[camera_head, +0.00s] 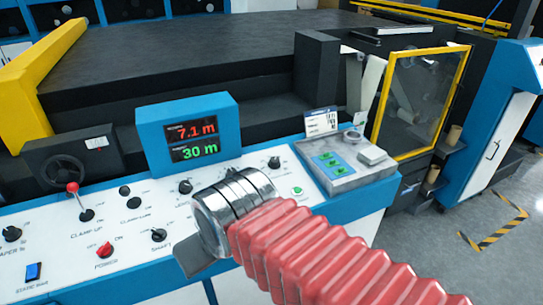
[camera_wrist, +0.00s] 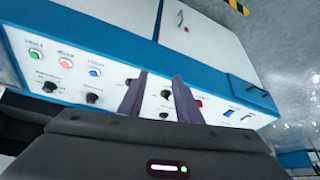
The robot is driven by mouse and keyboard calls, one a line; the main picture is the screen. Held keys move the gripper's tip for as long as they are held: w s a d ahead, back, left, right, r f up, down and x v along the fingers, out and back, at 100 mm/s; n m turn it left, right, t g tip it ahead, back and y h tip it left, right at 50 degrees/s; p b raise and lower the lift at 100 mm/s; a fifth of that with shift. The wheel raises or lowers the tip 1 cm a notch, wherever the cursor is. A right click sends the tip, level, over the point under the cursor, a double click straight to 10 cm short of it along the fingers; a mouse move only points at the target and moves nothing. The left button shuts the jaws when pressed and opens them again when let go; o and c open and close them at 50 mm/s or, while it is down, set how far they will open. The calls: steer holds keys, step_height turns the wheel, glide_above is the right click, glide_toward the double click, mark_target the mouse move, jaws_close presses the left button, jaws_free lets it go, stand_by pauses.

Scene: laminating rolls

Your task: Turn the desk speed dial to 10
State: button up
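The white desk panel (camera_head: 75,262) with blue edging carries several black dials. One dial (camera_head: 274,162) is right of the display, one (camera_head: 185,187) below it, and one (camera_head: 158,235) lower left of my arm. I cannot read which is the speed dial or its setting. The wrist view shows dials left of my fingers (camera_wrist: 50,87), (camera_wrist: 92,98), and one between them (camera_wrist: 165,94). My gripper (camera_wrist: 159,90) is open and empty above the panel, its two dark fingers apart. In the head view my arm hides the fingertips and the middle of the panel.
The blue display (camera_head: 188,135) reads 7.1 m in red and 30 m in green. A red-knobbed lever (camera_head: 73,188), red power switch (camera_head: 105,250) and blue switch (camera_head: 33,271) are at left.

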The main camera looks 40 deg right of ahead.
steer(key=shift+o, duration=0.2)
steer(key=o, duration=0.3)
steer(key=shift+w+d+r+m, duration=0.15)
steer(key=shift+w+r+m, duration=0.05)
steer(key=shift+m, duration=0.1)
steer(key=w+d+r+m+g, duration=0.1)
steer(key=w+d+r+m, duration=0.2)
steer(key=w+d+m, duration=0.5)
steer(key=w+d+r+m, duration=0.3)
steer(key=w+d+m, duration=0.3)
steer(key=m, duration=0.5)
steer(key=w+d+m, duration=0.1)
steer(key=d+m, duration=0.4)
steer(key=d, duration=0.2)
steer(key=w+d+f+m, duration=0.1)
steer(key=w+d+m, duration=0.1)
steer(key=d+m, duration=0.3)
steer(key=w+d+f+m, duration=0.1)
steer(key=d+m, duration=0.5)
steer(key=d, duration=0.4)
steer(key=shift+w+d+f, duration=0.15)
steer(key=shift+d, duration=0.25)
